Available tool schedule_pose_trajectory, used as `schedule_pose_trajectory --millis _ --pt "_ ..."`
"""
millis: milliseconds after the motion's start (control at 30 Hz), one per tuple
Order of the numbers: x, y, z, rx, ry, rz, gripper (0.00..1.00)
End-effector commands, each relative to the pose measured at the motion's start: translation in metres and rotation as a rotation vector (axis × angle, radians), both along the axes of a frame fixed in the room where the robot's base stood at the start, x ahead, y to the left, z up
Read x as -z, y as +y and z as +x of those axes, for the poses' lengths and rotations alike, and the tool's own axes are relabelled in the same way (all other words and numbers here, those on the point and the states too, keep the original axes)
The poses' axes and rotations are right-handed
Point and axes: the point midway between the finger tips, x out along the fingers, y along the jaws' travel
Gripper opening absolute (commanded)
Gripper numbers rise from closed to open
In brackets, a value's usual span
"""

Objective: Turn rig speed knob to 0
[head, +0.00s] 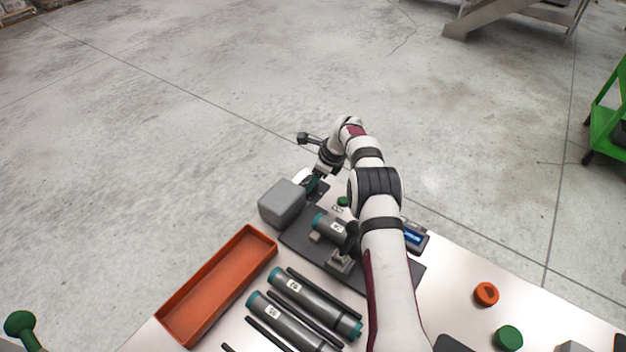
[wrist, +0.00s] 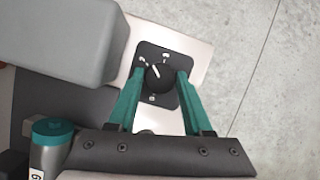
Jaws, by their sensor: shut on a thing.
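The rig speed knob (wrist: 159,79) is a round black knob on a dark square plate (wrist: 171,52) in the wrist view. A white pointer line on it points to the upper left. Small white marks stand around it at upper left, top and bottom; I cannot read them surely. My gripper (wrist: 162,75) has its teal fingers on either side of the knob, shut on it. In the head view my gripper (head: 314,187) is at the far table edge beside the grey box (head: 283,204); the knob is hidden there.
The grey box also shows close left of the fingers in the wrist view (wrist: 60,35). A dark rig with a grey cylinder (head: 330,227) stands nearer. An orange tray (head: 215,285), capped cylinders (head: 305,295), a blue display (head: 414,237) and orange and green caps (head: 486,293) lie around.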

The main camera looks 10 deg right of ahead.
Motion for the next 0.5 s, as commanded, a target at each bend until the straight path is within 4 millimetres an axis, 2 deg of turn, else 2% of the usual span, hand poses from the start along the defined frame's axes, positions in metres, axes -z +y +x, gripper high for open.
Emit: schedule_pose_trajectory --millis 200,500 --pt "0.0016 -0.0007 0.0016 -0.142 -0.002 -0.002 0.00" --pt "0.0011 -0.0013 0.0024 -0.254 -0.005 -0.004 0.00"
